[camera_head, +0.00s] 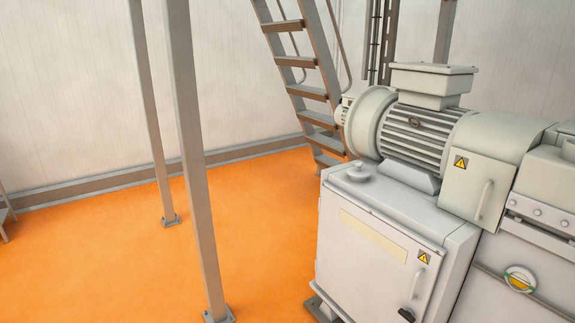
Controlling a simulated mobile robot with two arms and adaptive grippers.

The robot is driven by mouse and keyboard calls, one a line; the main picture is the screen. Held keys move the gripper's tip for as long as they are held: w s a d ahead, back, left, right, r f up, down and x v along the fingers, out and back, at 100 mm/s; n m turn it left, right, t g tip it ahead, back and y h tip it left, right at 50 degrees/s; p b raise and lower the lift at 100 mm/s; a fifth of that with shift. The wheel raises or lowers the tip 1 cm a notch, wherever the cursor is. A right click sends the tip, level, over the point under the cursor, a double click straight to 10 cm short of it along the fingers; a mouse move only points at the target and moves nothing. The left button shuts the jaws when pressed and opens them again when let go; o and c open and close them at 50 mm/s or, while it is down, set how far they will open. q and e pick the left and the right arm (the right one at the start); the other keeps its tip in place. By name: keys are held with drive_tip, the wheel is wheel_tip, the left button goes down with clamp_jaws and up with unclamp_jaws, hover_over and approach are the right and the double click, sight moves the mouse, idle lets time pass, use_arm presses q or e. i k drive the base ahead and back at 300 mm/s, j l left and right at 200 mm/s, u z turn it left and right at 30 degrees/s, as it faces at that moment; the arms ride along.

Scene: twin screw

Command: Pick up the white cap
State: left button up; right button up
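A small whitish round cap (359,173) with a raised knob sits on the top left part of the light grey machine cabinet (375,245). It is in front of and below the round end of the motor. It looks upright; whether it is loose or fitted on something I cannot tell. Neither of my grippers is in view.
A ribbed motor (412,138) and its housing stand on the cabinet, behind and right of the cap. A grey post (193,160) and a thinner post (152,110) stand at left. Metal stairs (305,85) rise behind. The orange floor (100,260) at left is clear.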

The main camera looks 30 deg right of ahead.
sight(358, 174)
drive_tip(key=i+z, duration=0.25)
drive_tip(key=i, duration=0.2)
drive_tip(key=i+j+z, duration=0.1)
drive_tip(key=i+z, duration=0.15)
drive_tip(key=i, duration=0.15)
drive_tip(key=i+j+z, duration=0.15)
drive_tip(key=i+z, duration=0.15)
drive_tip(key=i+j+z, duration=0.25)
drive_tip(key=i, duration=0.25)
